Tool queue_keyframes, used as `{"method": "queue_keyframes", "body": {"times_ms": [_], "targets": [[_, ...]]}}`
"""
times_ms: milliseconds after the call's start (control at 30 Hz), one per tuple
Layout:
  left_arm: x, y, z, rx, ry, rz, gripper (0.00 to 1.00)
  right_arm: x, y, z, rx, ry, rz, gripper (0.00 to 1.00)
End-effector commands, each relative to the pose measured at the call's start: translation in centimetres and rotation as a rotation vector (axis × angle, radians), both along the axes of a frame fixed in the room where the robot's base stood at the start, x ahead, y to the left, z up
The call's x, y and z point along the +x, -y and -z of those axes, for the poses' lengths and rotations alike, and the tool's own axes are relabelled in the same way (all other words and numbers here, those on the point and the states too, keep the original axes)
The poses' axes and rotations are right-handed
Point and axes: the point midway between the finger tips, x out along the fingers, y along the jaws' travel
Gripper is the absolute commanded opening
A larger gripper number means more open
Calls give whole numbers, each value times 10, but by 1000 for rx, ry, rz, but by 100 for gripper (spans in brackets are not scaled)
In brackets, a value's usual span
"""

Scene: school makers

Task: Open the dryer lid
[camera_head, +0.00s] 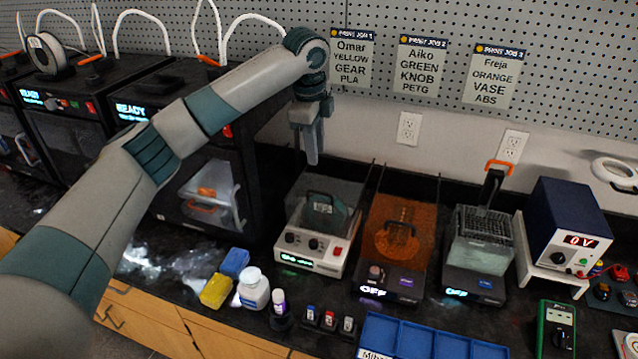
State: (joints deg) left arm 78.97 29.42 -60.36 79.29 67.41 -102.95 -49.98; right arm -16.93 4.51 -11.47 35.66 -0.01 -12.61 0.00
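My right gripper is not in view.
An orange-covered unit (398,225) stands close to the dryer's right, then a wash unit (475,255) with a basket. A black printer (205,185) is on the left. A white bottle (253,290), sponges (216,291) and a blue tray (430,340) lie in front.

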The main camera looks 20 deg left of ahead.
Motion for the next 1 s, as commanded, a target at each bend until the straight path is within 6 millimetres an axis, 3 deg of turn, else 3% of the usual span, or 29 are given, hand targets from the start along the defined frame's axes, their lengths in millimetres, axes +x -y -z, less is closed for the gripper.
{"method": "queue_keyframes", "body": {"times_ms": [600,800,1000], "targets": [[20,1,105,1,-2,0,26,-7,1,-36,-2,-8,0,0],[25,1,127,1,-2,-1,26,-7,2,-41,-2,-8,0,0],[26,1,134,1,0,0,26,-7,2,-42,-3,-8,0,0]]}}
